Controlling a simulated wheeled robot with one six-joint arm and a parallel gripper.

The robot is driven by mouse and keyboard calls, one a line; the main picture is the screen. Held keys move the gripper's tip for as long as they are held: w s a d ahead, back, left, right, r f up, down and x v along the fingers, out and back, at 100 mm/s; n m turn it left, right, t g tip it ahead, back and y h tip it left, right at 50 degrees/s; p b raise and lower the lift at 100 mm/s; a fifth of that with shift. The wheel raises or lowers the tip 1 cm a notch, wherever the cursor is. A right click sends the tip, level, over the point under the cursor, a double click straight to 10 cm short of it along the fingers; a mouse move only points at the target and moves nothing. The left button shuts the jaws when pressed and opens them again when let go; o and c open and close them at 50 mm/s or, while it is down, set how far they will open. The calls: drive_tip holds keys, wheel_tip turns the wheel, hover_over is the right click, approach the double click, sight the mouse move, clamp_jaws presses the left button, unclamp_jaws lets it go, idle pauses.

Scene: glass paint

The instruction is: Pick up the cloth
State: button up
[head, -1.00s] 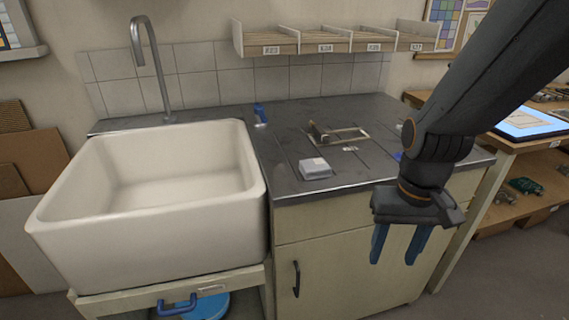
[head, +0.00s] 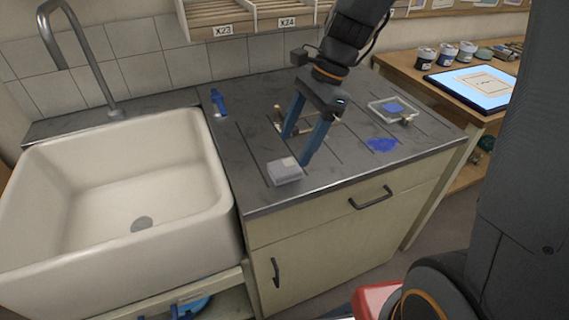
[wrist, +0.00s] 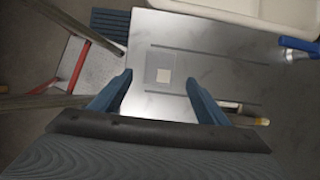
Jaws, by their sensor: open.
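The cloth (head: 284,172) looks like a small, flat grey folded pad with a paler patch on top. It lies on the dark worktop near its front edge, right of the sink. In the wrist view the cloth (wrist: 151,68) shows between and beyond my fingers. My gripper (head: 296,150) is open, its blue fingers pointing down over the worktop just behind and right of the cloth. How high the fingertips are is hard to tell.
A blue-handled tool (head: 219,102) lies behind the cloth. Brushes (wrist: 245,114) lie beside my fingers. A glass dish with blue paint (head: 393,110) and a blue smear (head: 382,144) are to the right. The deep white sink (head: 215,165) borders the worktop's left.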

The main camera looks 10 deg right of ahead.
sight(285, 167)
drive_tip(key=p+x, duration=0.1)
drive_tip(key=x, duration=0.5)
drive_tip(key=shift+s+a, duration=0.1)
drive_tip(key=shift+c, duration=0.5)
drive_tip(key=shift+r, duration=0.1)
drive_tip(key=c, duration=1)
